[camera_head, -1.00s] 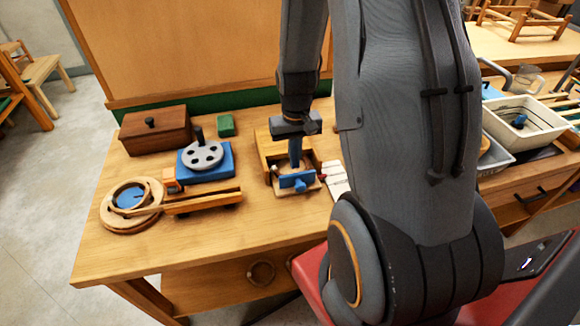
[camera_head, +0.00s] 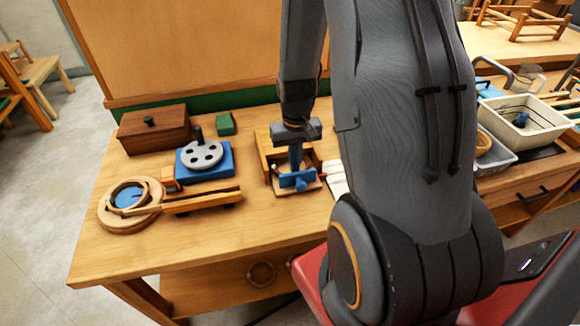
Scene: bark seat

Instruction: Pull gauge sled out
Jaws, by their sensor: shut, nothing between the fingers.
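The gauge sled looks to be the blue piece with a raised knob (camera_head: 300,181) at the front of a small wooden housing (camera_head: 268,146) on the table. My gripper (camera_head: 296,168) points down over the housing, just behind the blue front piece. Its fingers are shut with nothing between them. I cannot tell whether the fingertips touch the blue piece. The gripper and its wrist hide part of the housing's inside.
On the wooden table (camera_head: 110,240), left of the housing, are a blue block with a grey disc (camera_head: 203,155), a round wooden dial (camera_head: 131,200), a wooden rail (camera_head: 200,201), a brown box (camera_head: 154,128) and a green block (camera_head: 226,124). The table's front is clear.

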